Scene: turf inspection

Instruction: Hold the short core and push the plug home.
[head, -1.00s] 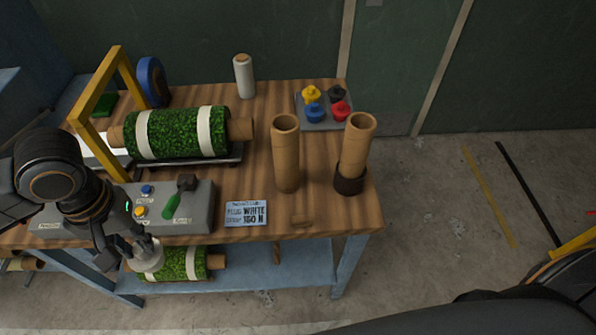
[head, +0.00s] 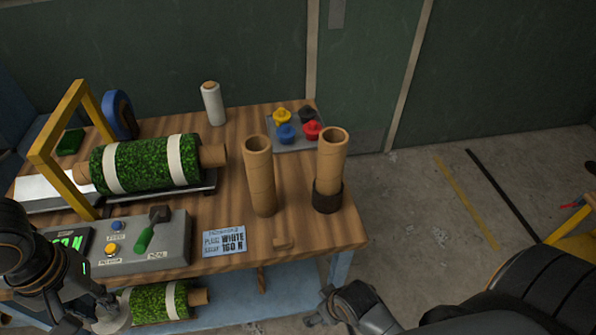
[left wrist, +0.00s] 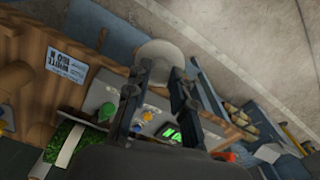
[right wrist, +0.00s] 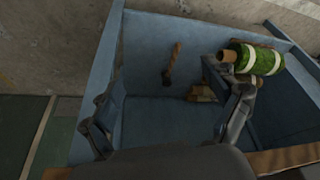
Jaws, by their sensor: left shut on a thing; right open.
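A white plug (head: 113,319) is in my left gripper (head: 98,312), low at the table's front left; the left wrist view also shows the plug (left wrist: 163,53) between the fingertips (left wrist: 160,78). Two cardboard cores stand upright: one (head: 260,180) bare on the table, the other (head: 331,160) in a dark cup (head: 327,196). I cannot tell which is the short one. My right gripper (head: 330,307) is open and empty, in front of and below the table's front edge. Its spread fingers (right wrist: 168,115) show in the right wrist view, with the lower shelf beyond.
A grey tray (head: 298,146) holds yellow, black, blue and red plugs. A card (head: 224,242) reads plug white, 160 N. A control box (head: 178,245), yellow frame (head: 62,118) and turf roll (head: 150,163) fill the left.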

